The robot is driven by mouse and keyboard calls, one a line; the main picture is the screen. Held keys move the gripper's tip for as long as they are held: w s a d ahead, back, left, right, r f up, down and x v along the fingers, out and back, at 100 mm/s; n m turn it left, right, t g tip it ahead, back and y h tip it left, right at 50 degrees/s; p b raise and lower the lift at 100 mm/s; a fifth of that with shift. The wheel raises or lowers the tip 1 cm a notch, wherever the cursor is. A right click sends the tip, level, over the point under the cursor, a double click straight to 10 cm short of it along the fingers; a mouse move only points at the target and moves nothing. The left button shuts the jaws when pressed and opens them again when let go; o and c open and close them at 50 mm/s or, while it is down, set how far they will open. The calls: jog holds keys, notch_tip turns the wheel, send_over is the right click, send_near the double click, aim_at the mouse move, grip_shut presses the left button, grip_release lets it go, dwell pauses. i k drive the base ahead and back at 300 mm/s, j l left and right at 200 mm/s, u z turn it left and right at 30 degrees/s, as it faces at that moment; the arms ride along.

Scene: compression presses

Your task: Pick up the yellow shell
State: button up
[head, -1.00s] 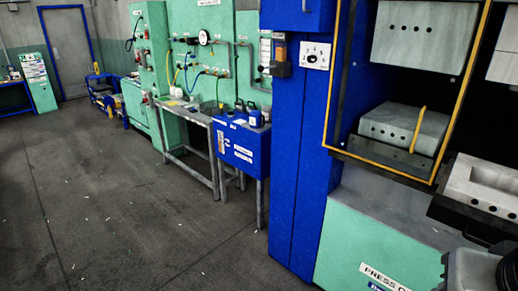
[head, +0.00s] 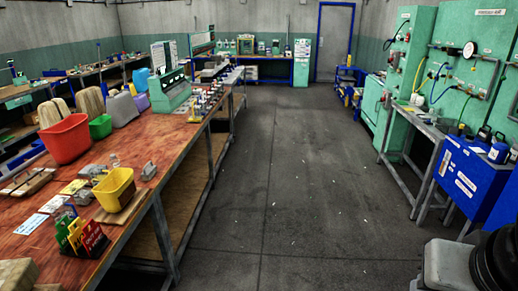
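A yellow open-topped container (head: 114,188), the clearest yellow thing in view, stands on a wooden board (head: 121,211) near the front edge of the workbench at left. I cannot tell from this view whether it is the yellow shell. A small yellow item (head: 195,106) also stands farther back on the same bench. My gripper is not in view; only a grey and black part of my arm shows at the bottom right.
The long red-brown workbench (head: 165,172) bears a red bin (head: 66,139), a green bin (head: 100,127), cards and sign holders (head: 82,236). The grey floor (head: 290,190) is a clear aisle. Blue cabinets (head: 463,180) and green panels (head: 408,70) line the right.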

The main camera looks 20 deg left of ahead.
aim_at(115, 193)
jog(key=u, duration=2.3)
jog(key=i+l+u, duration=0.65)
jog(key=u, duration=0.2)
jog(key=i+l+u, duration=0.1)
jog(key=l, duration=0.25)
jog(key=i+l+u, duration=0.1)
jog(key=l, duration=0.3)
jog(key=i+l+u, duration=0.1)
jog(key=i+l, duration=0.15)
jog(key=l, duration=0.15)
jog(key=i+l, duration=0.15)
jog(key=l, duration=0.25)
jog(key=i+l, duration=0.15)
jog(key=l, duration=0.25)
jog(key=i+l, duration=0.1)
jog(key=l, duration=0.3)
jog(key=i+l, duration=0.15)
jog(key=l, duration=0.25)
jog(key=i+l, duration=0.15)
jog(key=l, duration=0.25)
jog(key=i+l, duration=0.15)
jog(key=l, duration=0.25)
jog(key=u, duration=0.05)
